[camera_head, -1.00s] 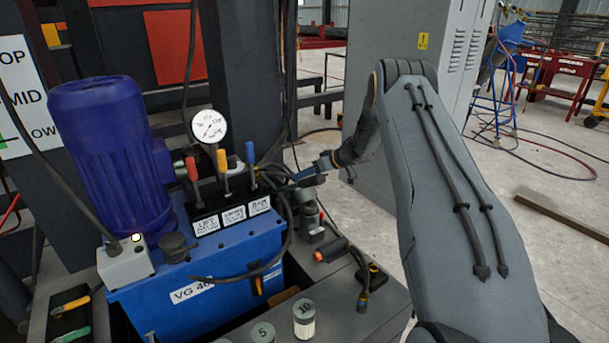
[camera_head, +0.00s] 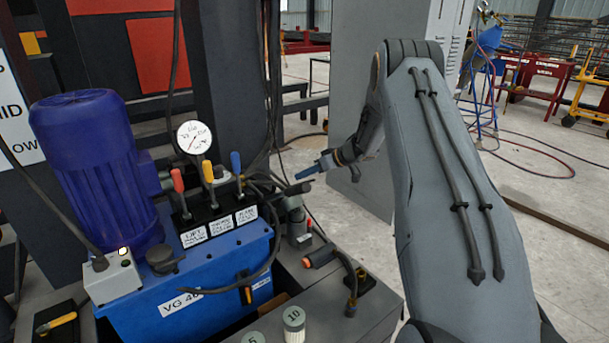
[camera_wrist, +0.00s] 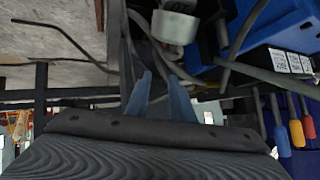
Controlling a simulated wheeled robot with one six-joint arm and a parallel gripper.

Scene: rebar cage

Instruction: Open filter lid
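A small grey cylindrical housing (camera_head: 299,230) stands behind the right end of the blue hydraulic unit (camera_head: 205,285), with hoses around it. It looks like the filter housing; its lid is hard to make out among the hoses. A grey cylinder, apparently the same housing, is at the top of the wrist view (camera_wrist: 174,27), beyond my fingertips. My gripper (camera_head: 308,172) has blue fingers and hangs in the air above and slightly right of the housing. In the wrist view (camera_wrist: 160,95) the fingers are apart, with nothing visible between them.
Filter cartridges marked 10 (camera_head: 293,325) and 5 (camera_head: 252,338) stand on the bench at the front. A blue motor (camera_head: 92,165), a pressure gauge (camera_head: 194,137) and colored levers (camera_head: 207,172) are at left. Black hoses cross near the housing. A grey cabinet (camera_head: 385,60) stands behind my arm.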

